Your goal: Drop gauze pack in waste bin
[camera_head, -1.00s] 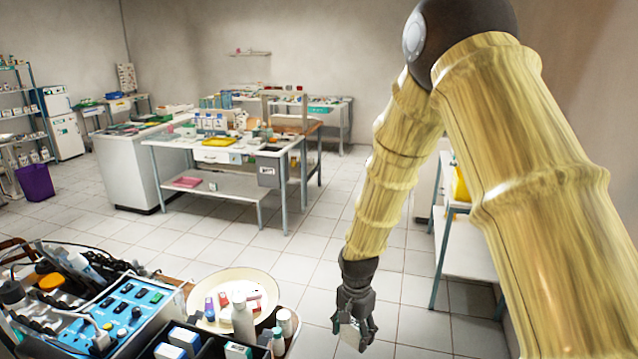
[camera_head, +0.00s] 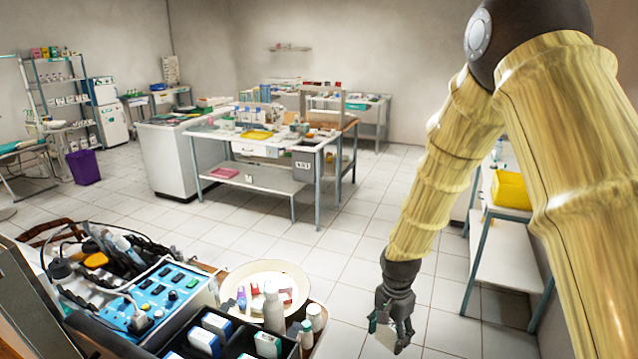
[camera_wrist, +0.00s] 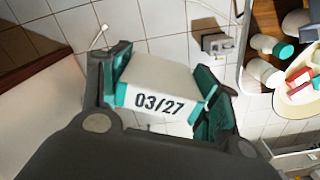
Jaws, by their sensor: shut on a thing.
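A small white gauze pack with teal ends and "03/27" printed on it shows in the wrist view (camera_wrist: 160,88). My gripper (camera_wrist: 163,82) is shut on it, with one finger at each end. In the head view my gripper (camera_head: 390,328) hangs low at the right of the cart, and the pack (camera_head: 383,335) shows pale in its fingers, partly hidden. A purple bin (camera_head: 84,168) stands on the floor at the far left, beside the shelving. It looks like the waste bin and is far from my gripper.
A cart with a blue control box (camera_head: 150,300), bottles and a round cream tray (camera_head: 240,275) fills the near left. A white cabinet (camera_head: 165,165) and work table (camera_head: 265,180) stand mid-room. A yellow container (camera_head: 510,190) sits on the right table. Tiled floor (camera_head: 210,235) lies open between.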

